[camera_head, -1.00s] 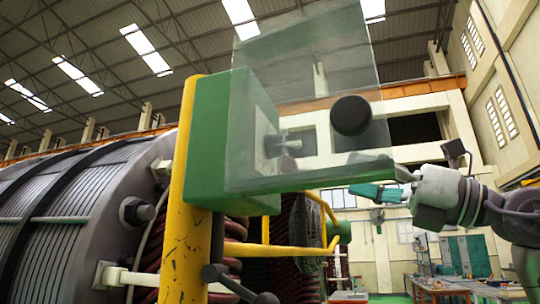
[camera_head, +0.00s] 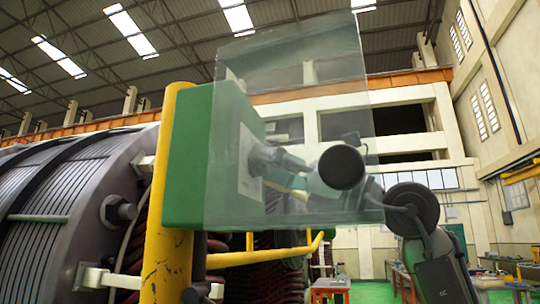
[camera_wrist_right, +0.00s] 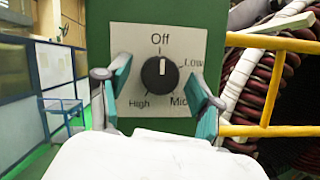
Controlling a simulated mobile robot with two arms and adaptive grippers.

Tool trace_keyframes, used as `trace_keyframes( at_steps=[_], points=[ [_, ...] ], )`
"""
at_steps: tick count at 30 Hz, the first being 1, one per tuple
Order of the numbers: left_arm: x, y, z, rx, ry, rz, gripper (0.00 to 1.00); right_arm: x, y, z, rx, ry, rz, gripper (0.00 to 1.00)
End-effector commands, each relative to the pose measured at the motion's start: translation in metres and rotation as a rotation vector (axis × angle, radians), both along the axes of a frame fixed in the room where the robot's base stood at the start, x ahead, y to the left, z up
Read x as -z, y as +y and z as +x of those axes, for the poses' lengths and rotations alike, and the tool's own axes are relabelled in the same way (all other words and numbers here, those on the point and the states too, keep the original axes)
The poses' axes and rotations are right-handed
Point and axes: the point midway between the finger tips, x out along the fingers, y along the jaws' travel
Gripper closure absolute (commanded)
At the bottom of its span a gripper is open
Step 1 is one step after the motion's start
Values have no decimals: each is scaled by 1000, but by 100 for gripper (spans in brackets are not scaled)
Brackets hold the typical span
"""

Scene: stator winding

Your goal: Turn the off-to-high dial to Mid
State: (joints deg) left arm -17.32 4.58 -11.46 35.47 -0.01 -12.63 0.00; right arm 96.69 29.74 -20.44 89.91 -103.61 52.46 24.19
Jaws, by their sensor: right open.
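The dial (camera_wrist_right: 160,73) is a black round knob on a white plate (camera_wrist_right: 125,40) marked Off, Low, Mid and High. Its white pointer mark points up at Off. The plate is on the front of a green box (camera_head: 188,155). My right gripper (camera_wrist_right: 161,95) is open and empty, with one teal finger left of the dial and one right of it, apart from the knob. In the head view, my right gripper (camera_head: 287,180) shows blurred through a clear panel, close to the dial side of the box. My left gripper is not in view.
A yellow post (camera_head: 165,220) and yellow rail (camera_wrist_right: 275,130) are beside the box. The large grey stator (camera_head: 60,190) is at the left.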

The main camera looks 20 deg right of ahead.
Motion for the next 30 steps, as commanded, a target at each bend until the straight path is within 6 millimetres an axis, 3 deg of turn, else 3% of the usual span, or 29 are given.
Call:
trace_keyframes(
  at_steps=[9, 20, 30],
  points=[
    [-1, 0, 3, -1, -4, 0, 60, 0, 2, 2, 1, 0, -1, 34],
    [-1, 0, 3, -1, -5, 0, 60, -1, 2, 2, 1, 0, -1, 94],
    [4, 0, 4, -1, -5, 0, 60, 0, 2, 1, 2, 40, 27, 94]
  ],
)
